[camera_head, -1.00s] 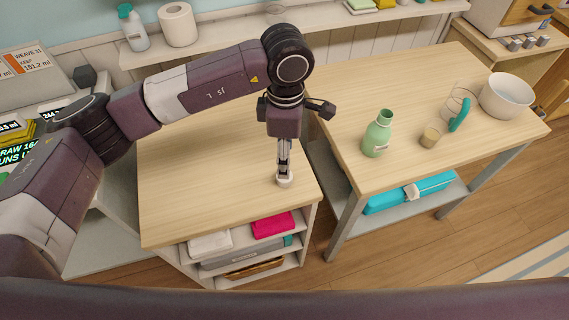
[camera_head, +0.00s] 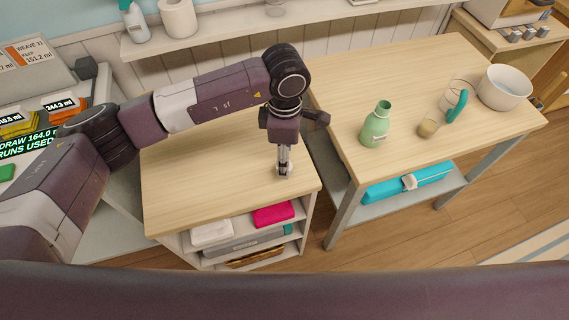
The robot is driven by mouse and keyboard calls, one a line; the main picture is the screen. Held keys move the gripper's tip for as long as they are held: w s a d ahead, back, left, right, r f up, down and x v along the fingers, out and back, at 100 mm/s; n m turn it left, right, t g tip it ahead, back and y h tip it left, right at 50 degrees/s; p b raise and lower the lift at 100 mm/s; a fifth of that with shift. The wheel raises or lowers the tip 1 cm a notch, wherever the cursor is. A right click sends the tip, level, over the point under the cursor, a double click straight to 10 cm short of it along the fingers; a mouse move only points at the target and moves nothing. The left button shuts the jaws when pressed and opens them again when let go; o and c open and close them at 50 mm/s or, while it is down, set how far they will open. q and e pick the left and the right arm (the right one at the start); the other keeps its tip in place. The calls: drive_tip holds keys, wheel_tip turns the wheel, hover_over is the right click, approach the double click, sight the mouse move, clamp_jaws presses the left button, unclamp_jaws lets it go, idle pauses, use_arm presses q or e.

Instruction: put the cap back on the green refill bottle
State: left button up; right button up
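The green bottle (camera_head: 375,127) stands upright and open-necked on the right wooden table, with a pale label on its side. My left gripper (camera_head: 285,169) points straight down over the left wooden cabinet top, to the left of the bottle. A small white piece, which looks like the cap (camera_head: 285,175), is at its fingertips near the cabinet top and is partly hidden by them. The fingers look narrow from this side, so whether they are closed on the cap does not show. My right gripper is not in view.
Right of the bottle stand a small tan cup (camera_head: 428,128), a clear jug with a teal handle (camera_head: 457,105) and a white bowl (camera_head: 504,88). A gap separates the cabinet top (camera_head: 200,200) from the table (camera_head: 400,75). A shelf (camera_head: 240,33) runs behind.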

use_arm(q)
drive_tip(key=shift+f, duration=1.55)
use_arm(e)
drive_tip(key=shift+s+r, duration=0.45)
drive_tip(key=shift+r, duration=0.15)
use_arm(q)
drive_tip(key=shift+c, duration=0.8)
drive_tip(key=c, duration=0.7)
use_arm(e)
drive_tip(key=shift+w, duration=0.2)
use_arm(q)
drive_tip(key=shift+w+r, duration=0.1)
drive_tip(key=shift+r+b, duration=1.7)
drive_tip(key=shift+r, duration=8.2)
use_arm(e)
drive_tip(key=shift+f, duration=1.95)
